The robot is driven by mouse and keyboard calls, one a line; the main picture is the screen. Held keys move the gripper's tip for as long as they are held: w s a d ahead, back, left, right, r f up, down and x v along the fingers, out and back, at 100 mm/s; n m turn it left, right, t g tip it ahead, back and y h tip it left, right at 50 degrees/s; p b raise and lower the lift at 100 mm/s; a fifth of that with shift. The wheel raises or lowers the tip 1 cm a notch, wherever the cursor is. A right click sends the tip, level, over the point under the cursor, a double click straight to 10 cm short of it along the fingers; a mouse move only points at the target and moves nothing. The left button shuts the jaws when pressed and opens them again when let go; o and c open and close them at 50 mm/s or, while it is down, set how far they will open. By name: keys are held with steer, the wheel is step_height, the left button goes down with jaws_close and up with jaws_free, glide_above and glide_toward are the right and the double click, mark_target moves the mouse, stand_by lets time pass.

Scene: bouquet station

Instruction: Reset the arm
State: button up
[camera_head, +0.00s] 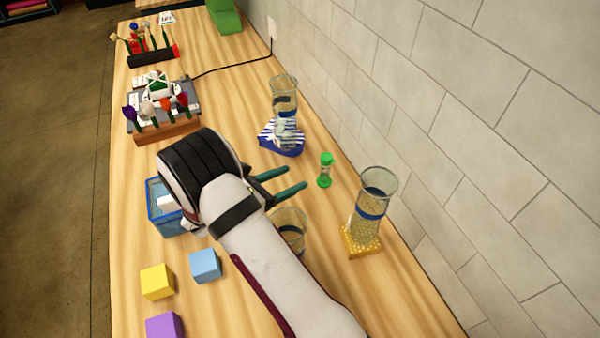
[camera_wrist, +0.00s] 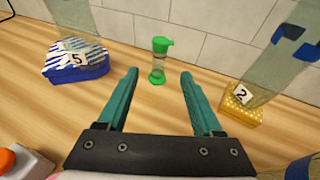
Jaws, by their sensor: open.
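My gripper (camera_head: 283,186) is open and empty above the middle of the wooden table. In the wrist view its two green fingers (camera_wrist: 160,95) are spread apart, with nothing between them. A small green-capped hourglass-like bottle (camera_head: 325,170) stands upright beyond the fingertips, apart from them; it also shows in the wrist view (camera_wrist: 159,62). My arm hides part of the table, part of a blue bin and part of a glass vase.
A glass vase (camera_head: 284,98) stands on a blue striped base (camera_head: 283,148) marked 5. Another vase (camera_head: 372,200) stands on a yellow base (camera_head: 361,243) marked 2. A third vase (camera_head: 291,222) is close to my arm. The blue bin (camera_head: 158,208), cubes (camera_head: 205,264) and flower rack (camera_head: 167,133) lie left.

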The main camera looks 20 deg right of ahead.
stand_by(0.3)
steer(key=s+a+r+m+y, duration=0.3)
steer(key=s+r+m+y, duration=0.3)
steer(key=r+m, duration=0.25)
steer(key=s+a+r+m+y, duration=0.3)
steer(key=s+r+m+y, duration=0.35)
steer(key=m, duration=0.25)
steer(key=s+a+f+m+g+y, duration=0.1)
steer(key=s+m, duration=0.3)
steer(key=s, duration=0.4)
steer(key=s+a+f+m+g+y, duration=0.1)
steer(key=s+a+m+g, duration=0.1)
steer(key=s+m, duration=0.3)
steer(key=s+g, duration=0.1)
steer(key=s, duration=0.2)
steer(key=shift+s+a+f+g+y, duration=0.2)
steer(key=shift+s+a+g+y, duration=0.05)
steer(key=shift+s+g+y, duration=0.15)
